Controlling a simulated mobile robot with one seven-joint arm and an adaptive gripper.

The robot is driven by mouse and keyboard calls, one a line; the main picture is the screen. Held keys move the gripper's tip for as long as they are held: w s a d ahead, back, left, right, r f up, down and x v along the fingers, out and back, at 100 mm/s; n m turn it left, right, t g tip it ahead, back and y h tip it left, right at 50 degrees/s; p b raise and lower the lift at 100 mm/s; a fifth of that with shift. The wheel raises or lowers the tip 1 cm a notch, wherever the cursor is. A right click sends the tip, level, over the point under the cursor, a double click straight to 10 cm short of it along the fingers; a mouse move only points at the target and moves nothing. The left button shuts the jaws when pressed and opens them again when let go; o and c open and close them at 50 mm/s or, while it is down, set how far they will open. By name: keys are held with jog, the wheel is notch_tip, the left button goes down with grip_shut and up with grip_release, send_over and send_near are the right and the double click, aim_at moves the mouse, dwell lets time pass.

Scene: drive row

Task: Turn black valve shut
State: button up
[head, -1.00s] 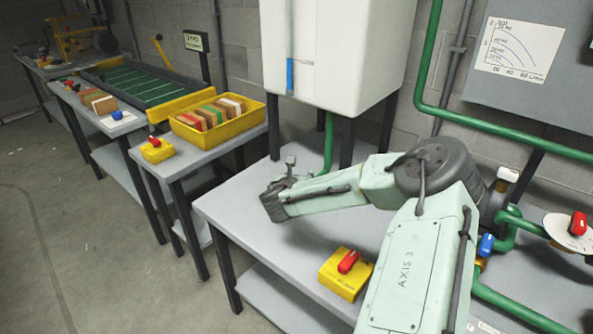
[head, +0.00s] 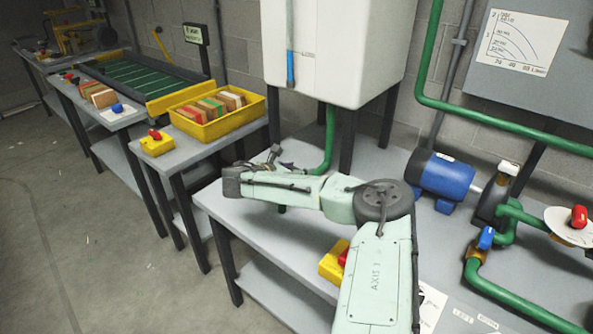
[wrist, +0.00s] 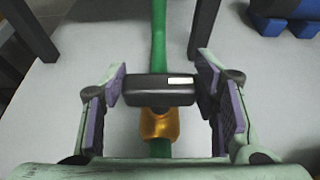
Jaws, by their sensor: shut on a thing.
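The black valve (wrist: 150,88) shows in the wrist view as a dark handle with a small white label. The handle lies crosswise to the green pipe (wrist: 159,35). A brass valve body (wrist: 159,124) sits just below the handle in the picture. My gripper (wrist: 163,90) is shut on the handle, with one purple-padded finger at each end. In the head view my gripper (head: 276,157) is low at the tank's front legs, near the green pipe (head: 329,140). I cannot make out the black valve there.
The white tank (head: 335,50) stands above on dark legs. A blue motor (head: 440,175) and a blue-handled valve (head: 486,238) are to the right. A yellow switch box (head: 330,265) is partly hidden by my arm. A yellow bin (head: 245,120) stands on the left bench.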

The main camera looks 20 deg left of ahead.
jog(key=shift+w+d+r, duration=0.1)
jog(key=shift+d, duration=0.05)
jog(key=o, duration=1.2)
jog(key=shift+c, duration=0.2)
jog(key=v, duration=1.2)
